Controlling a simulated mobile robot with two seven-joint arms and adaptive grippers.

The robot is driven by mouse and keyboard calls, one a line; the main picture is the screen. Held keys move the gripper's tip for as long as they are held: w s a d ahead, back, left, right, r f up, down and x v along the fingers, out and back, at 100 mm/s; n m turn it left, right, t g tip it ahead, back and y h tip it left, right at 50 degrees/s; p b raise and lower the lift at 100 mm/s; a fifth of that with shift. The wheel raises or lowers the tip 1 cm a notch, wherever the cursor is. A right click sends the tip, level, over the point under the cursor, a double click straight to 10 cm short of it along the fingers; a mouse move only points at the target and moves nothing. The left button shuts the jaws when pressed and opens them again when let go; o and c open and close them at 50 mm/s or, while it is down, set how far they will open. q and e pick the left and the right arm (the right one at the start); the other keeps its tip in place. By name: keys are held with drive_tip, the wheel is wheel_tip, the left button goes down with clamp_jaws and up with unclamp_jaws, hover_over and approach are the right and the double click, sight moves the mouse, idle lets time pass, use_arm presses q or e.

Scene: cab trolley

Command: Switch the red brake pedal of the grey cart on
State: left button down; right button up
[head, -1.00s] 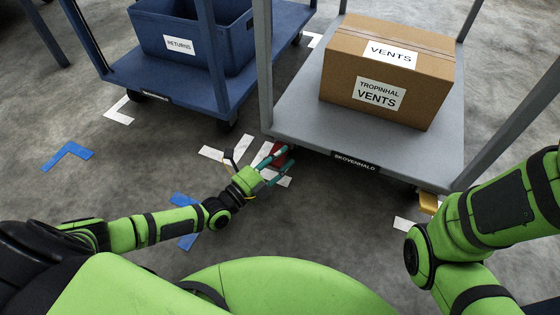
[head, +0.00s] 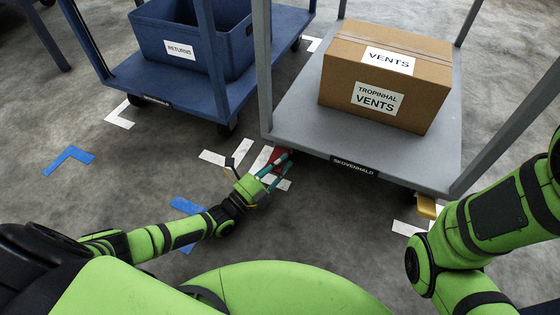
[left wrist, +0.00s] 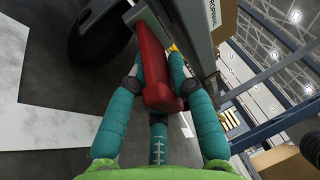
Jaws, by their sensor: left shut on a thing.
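The grey cart (head: 300,125) stands at the centre right. Its red brake pedal (head: 278,154) is low at its near left corner, partly hidden by my fingers. My left gripper (head: 279,167) is at the pedal with its teal fingers closed in. In the left wrist view the red pedal (left wrist: 155,65) lies between the teal fingers (left wrist: 158,85), beside a dark wheel. The fingers are on both sides of it, and its rounded end points towards my palm. My right arm shows at the right, but its gripper is out of view.
A cardboard box (head: 385,75) rests on the grey cart. A yellow pedal (head: 427,206) is at its near right corner. A blue cart (head: 170,90) with a blue bin (head: 180,45) stands at the left. White and blue tape marks the open floor.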

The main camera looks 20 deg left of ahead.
use_arm(q)
drive_tip(key=shift+a+r, duration=0.1)
drive_tip(key=shift+a, duration=0.05)
drive_tip(key=c, duration=1.2)
unclamp_jaws()
drive_tip(key=shift+c, duration=0.2)
drive_tip(key=shift+s, duration=0.3)
drive_tip(key=r+v, duration=0.1)
drive_tip(key=v, duration=0.7)
drive_tip(key=r+v, duration=0.1)
drive_tip(key=v, duration=0.3)
drive_tip(key=shift+s+a+r, duration=0.2)
drive_tip(key=shift+s+a, duration=0.05)
drive_tip(key=shift+s, duration=0.15)
